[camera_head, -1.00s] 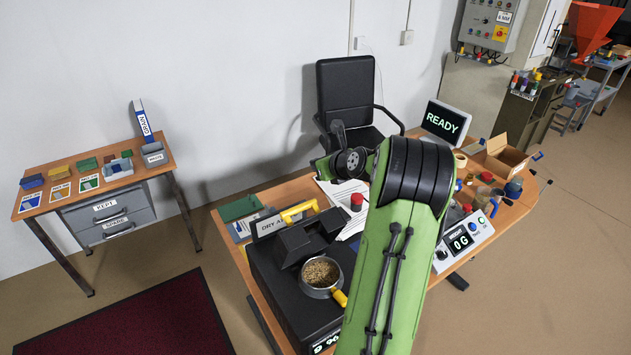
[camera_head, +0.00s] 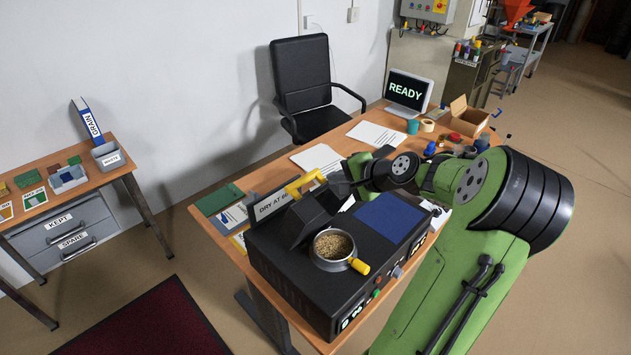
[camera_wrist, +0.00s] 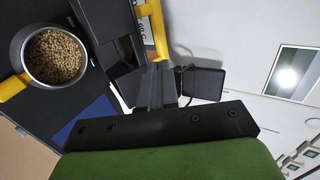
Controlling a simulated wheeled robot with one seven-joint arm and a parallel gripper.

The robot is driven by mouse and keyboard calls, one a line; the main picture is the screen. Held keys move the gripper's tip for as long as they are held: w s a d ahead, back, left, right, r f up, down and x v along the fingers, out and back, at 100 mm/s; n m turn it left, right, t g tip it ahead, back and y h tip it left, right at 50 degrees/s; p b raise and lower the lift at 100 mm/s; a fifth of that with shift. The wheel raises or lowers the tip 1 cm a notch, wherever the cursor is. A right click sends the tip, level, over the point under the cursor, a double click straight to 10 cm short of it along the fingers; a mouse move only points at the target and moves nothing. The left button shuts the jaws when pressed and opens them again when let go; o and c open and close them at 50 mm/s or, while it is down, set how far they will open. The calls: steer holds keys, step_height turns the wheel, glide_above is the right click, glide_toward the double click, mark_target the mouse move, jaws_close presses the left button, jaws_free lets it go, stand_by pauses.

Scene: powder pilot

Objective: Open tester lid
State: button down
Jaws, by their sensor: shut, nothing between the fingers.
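The tester (camera_head: 290,277) is a black box on the desk with a blue panel (camera_head: 391,217) on top. Its dark lid (camera_head: 311,214) stands tilted up behind the grain cup and has a yellow bar handle (camera_head: 305,183). The handle also shows in the wrist view (camera_wrist: 157,32), just beyond my fingertips. My gripper (camera_wrist: 160,70) is shut and empty beside the lid; I cannot tell whether it touches it. In the head view my gripper (camera_head: 341,187) is partly hidden at the lid's right side.
A metal cup of grain (camera_head: 333,246) with a yellow handle sits on the tester in front of the lid. Papers (camera_head: 318,160), a READY screen (camera_head: 407,91) and a cardboard box (camera_head: 467,120) are on the desk. A black chair (camera_head: 302,75) stands behind.

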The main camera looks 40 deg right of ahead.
steer(key=x, duration=0.9)
steer(key=shift+w+f, duration=0.15)
steer(key=shift+w, duration=0.1)
steer(key=shift+w, duration=0.1)
steer(key=w+g+p, duration=0.1)
steer(key=p, duration=0.1)
steer(key=w+r+g+p, duration=0.1)
steer(key=w+p, duration=0.1)
steer(key=shift+w+a, duration=0.15)
steer(key=shift+a, duration=0.05)
steer(key=w+r+x, duration=0.1)
steer(key=x, duration=0.3)
steer(key=p, duration=0.2)
glide_toward(303, 177)
step_height(303, 177, up, 5)
steer(key=w, duration=0.2)
steer(key=shift+w+d+f+g, duration=0.1)
steer(key=shift+d+g, duration=0.1)
steer(key=shift+g, duration=0.1)
